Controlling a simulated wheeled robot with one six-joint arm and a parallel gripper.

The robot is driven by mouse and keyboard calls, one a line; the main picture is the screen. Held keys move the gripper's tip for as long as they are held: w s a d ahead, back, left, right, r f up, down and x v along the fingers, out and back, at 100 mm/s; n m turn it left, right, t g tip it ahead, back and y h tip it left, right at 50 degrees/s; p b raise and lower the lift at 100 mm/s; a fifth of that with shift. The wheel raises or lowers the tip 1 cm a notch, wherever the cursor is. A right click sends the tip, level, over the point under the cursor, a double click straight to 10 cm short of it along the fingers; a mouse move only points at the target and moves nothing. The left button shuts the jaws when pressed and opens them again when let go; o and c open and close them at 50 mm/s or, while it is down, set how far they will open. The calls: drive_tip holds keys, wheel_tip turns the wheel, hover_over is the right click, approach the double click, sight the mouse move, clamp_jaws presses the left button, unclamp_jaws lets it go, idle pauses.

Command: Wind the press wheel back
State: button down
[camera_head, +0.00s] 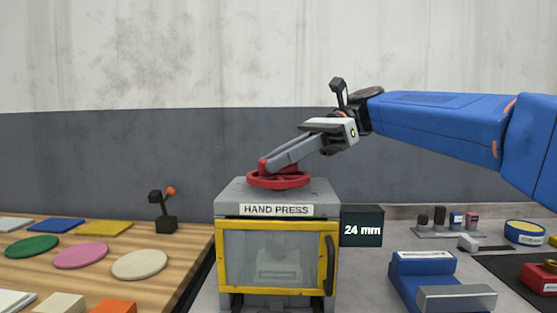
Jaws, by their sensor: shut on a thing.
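The red press wheel (295,182) lies flat on top of the grey hand press (230,196), in the middle of the head view. A label on the press reads HAND PRESS. My gripper (264,166) reaches down from the upper right and is shut on the wheel's red raised part at its left side. The fingers hide some of that part and of the wheel's back. A yellow-framed clear door (222,262) covers the front of the press and looks shut. A dark display (362,226) on the right of the press reads 24 mm.
A wooden table (185,262) at left bears coloured discs, square plates and a small dark stand with an orange tip (166,212). At right are a blue vise-like block (422,265), a rack of small pieces (447,230) and a blue-yellow round tin (524,233).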

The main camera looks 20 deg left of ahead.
drive_tip(key=shift+n+g+h, duration=0.3)
drive_tip(key=shift+n+h, duration=0.1)
drive_tip(key=c, duration=1.7)
unclamp_jaws()
